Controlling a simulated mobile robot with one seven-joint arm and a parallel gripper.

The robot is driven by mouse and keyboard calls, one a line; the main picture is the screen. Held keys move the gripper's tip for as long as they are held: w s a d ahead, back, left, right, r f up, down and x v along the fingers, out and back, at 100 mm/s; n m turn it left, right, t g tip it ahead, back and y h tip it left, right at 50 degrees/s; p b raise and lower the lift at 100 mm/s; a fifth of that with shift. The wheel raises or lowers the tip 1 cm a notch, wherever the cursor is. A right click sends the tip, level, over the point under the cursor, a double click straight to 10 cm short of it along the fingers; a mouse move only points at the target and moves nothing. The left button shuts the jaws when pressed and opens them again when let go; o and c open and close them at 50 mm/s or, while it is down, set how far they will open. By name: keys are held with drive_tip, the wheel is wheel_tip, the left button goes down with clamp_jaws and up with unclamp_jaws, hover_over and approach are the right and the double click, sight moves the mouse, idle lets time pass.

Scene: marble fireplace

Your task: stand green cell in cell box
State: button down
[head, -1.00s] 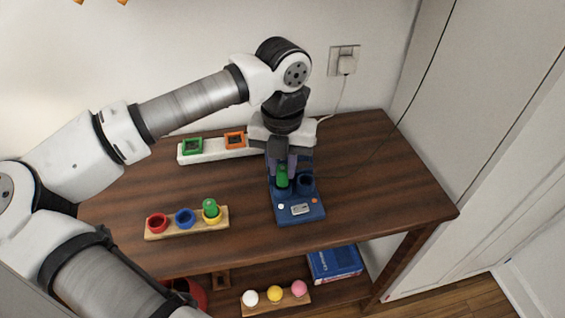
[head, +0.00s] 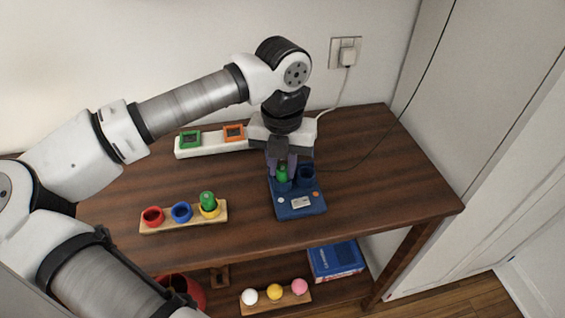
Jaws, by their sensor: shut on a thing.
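A green cell (head: 282,175) is between the fingers of my gripper (head: 283,167), which is shut on it. The cell is upright at the left round well of a blue box (head: 290,209) on the table; I cannot tell how deep its lower end sits. The right well (head: 306,174) is dark and looks empty. The box has a small pale label and buttons on its front part. A second green cell (head: 207,198) stands upright in the yellow cup of a wooden rack (head: 160,227) at left.
The rack also has red (head: 152,216) and blue (head: 181,212) cups. A white strip (head: 210,149) with green and orange square frames lies behind. A thin dark cable crosses the table's right side, otherwise clear. Coloured balls (head: 275,292) and a blue book (head: 335,262) are on the shelf below.

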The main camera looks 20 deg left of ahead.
sight(283, 167)
drive_tip(key=shift+f+b, duration=0.3)
drive_tip(key=shift+f, duration=0.05)
drive_tip(key=c, duration=1.2)
unclamp_jaws()
drive_tip(key=shift+r, duration=0.1)
drive_tip(key=shift+o, duration=0.2)
wheel_tip(283, 167, up, 14)
